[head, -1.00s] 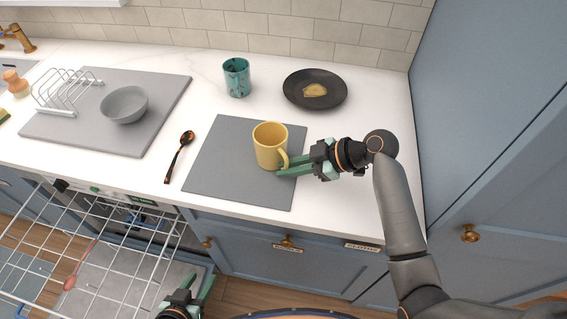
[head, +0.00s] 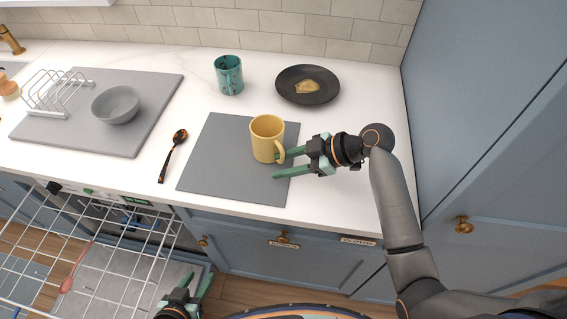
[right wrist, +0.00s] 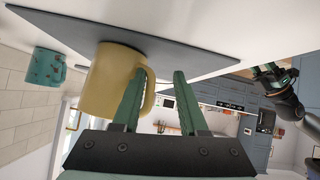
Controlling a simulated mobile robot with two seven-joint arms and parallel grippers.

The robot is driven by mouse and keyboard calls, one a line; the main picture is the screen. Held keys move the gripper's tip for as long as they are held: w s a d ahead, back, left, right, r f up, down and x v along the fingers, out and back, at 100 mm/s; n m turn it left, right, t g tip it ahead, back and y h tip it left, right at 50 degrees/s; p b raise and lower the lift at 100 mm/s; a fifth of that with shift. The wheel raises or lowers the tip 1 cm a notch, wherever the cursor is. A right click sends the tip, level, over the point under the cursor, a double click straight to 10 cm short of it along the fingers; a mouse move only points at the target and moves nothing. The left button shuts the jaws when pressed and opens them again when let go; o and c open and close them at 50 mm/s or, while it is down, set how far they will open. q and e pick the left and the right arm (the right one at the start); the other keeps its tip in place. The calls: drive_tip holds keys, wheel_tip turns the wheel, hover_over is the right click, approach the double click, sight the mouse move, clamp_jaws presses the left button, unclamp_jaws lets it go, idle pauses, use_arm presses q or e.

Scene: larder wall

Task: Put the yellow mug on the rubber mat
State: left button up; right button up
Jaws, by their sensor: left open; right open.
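The yellow mug (head: 267,139) stands upright on the grey rubber mat (head: 215,160), towards its right side, with its handle facing my right gripper. It also shows in the right wrist view (right wrist: 106,82) on the mat (right wrist: 190,52). My right gripper (head: 278,165) is open at the mat's right edge. In the right wrist view, one finger of the right gripper (right wrist: 155,95) overlaps the mug's handle; whether it touches I cannot tell. My left gripper (head: 199,286) is open and empty, low in front of the counter by the dishwasher rack.
A teal mug (head: 228,75) and a dark plate (head: 308,85) with a food piece stand behind the mat. A black spoon (head: 173,155) lies left of it. A grey bowl (head: 115,104) and toast rack (head: 58,92) sit on a grey board (head: 128,138). A tall blue cabinet (head: 480,110) bounds the right.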

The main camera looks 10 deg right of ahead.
drive_tip(key=v, duration=0.7)
drive_tip(key=shift+b, duration=0.35)
